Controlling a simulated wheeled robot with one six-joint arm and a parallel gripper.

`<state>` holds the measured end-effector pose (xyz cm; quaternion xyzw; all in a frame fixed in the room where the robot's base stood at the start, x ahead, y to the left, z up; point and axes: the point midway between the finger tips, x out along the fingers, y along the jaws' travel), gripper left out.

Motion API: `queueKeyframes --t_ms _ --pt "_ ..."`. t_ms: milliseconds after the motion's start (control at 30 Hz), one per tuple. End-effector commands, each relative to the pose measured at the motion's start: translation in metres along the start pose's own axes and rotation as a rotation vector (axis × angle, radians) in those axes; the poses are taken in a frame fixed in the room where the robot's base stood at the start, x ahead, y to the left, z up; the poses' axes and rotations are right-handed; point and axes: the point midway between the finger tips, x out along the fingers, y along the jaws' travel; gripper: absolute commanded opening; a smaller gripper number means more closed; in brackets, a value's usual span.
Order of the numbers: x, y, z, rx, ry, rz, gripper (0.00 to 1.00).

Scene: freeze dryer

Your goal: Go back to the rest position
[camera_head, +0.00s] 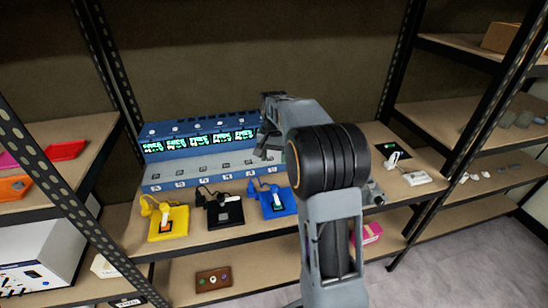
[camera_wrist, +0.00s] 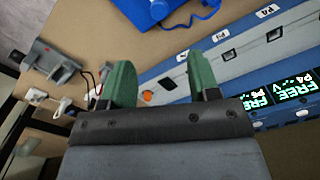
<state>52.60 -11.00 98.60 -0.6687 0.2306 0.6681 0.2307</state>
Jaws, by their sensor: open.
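My gripper (camera_wrist: 162,88) is open and empty in the wrist view, with its two green fingers apart. It hangs over the right part of the blue and grey freeze dryer (camera_wrist: 170,84), whose lit screens show at the right of that view. In the head view my gripper (camera_head: 268,142) is beside the right end of the dryer (camera_head: 195,170); the arm hides the dryer's right end and part of the shelf behind it. The fingertips are hard to see in the head view.
A yellow stand (camera_head: 167,222), a black stand (camera_head: 222,212) and a blue stand (camera_head: 275,200) stand in front of the dryer. A grey device (camera_wrist: 48,65) and white plugs (camera_wrist: 45,98) lie at the left in the wrist view. Dark rack posts (camera_head: 108,75) flank the shelf.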

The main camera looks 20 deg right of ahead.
Motion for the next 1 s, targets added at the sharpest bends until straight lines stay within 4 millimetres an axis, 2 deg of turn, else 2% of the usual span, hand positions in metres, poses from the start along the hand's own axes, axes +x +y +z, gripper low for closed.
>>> queueKeyframes --t_ms 367,467,567,800,900,1000 --pt "0.0 -0.001 -0.003 -0.04 0.014 -0.006 0.56" --pt "0.023 0.004 0.009 -0.119 -0.004 0.001 0.56" --pt "0.027 0.011 0.037 -0.211 0.001 -0.002 0.56" --pt "0.003 0.029 0.142 -0.469 0.092 -0.031 0.56" --pt "-0.004 0.038 0.179 -0.548 0.139 -0.046 0.56" --pt "-0.009 0.046 0.209 -0.599 0.181 -0.06 0.56"
